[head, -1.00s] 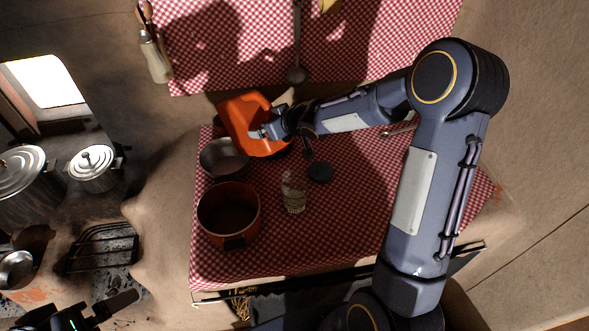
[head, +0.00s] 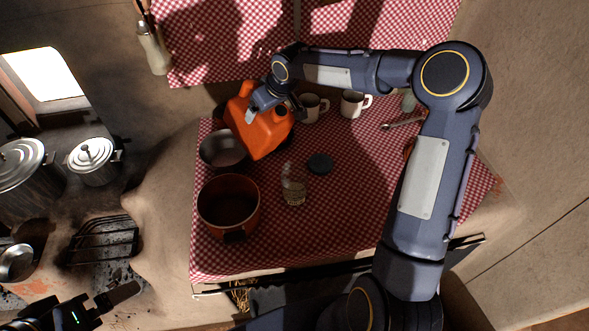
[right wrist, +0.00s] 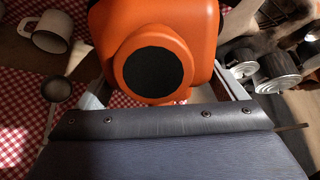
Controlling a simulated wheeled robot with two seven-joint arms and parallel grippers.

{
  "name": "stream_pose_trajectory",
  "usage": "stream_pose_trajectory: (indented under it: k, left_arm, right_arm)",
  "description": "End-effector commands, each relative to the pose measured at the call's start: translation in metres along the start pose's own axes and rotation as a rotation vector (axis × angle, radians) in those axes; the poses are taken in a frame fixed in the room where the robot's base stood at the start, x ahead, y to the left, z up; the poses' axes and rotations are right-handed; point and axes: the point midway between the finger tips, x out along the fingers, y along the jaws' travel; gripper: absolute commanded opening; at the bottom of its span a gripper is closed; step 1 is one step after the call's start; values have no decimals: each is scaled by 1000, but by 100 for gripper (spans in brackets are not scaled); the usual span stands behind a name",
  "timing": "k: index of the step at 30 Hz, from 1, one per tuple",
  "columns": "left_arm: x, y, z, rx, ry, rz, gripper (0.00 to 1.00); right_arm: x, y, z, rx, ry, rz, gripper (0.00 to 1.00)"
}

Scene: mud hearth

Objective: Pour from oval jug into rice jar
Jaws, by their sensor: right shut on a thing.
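The orange oval jug (head: 262,137) is in the grip of my right gripper (head: 262,106), above the back left of the checked table. In the right wrist view the jug (right wrist: 205,20) sits between the fingers, its round dark-centred neck facing the camera. The rice jar (head: 294,188) is a clear glass jar standing upright and open on the cloth, in front and to the right of the jug, with a little pale content at its bottom. No stream shows between them. My left gripper (head: 105,306) is at the bottom left corner, partly cut off, away from both.
A grey metal bowl (head: 222,152) and a red-brown pot (head: 229,228) stand left of the jar. White mugs (head: 352,104) stand at the back. The cloth right of the jar is clear.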

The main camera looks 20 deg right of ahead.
Motion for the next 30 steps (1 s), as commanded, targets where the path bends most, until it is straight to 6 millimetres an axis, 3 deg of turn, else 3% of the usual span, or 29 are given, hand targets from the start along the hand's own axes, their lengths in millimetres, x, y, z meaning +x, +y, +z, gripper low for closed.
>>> stream_pose_trajectory:
  k: [6,18,30]
  left_arm:
    - [-2,1,-1,0,1,0,100]
    - [-2,1,-1,0,1,0,100]
    - [-2,1,-1,0,0,0,100]
  right_arm:
    - [3,-1,-14,-1,-158,0,20]
    - [14,-1,-24,0,-413,1,20]
    - [14,0,-28,1,-515,3,20]
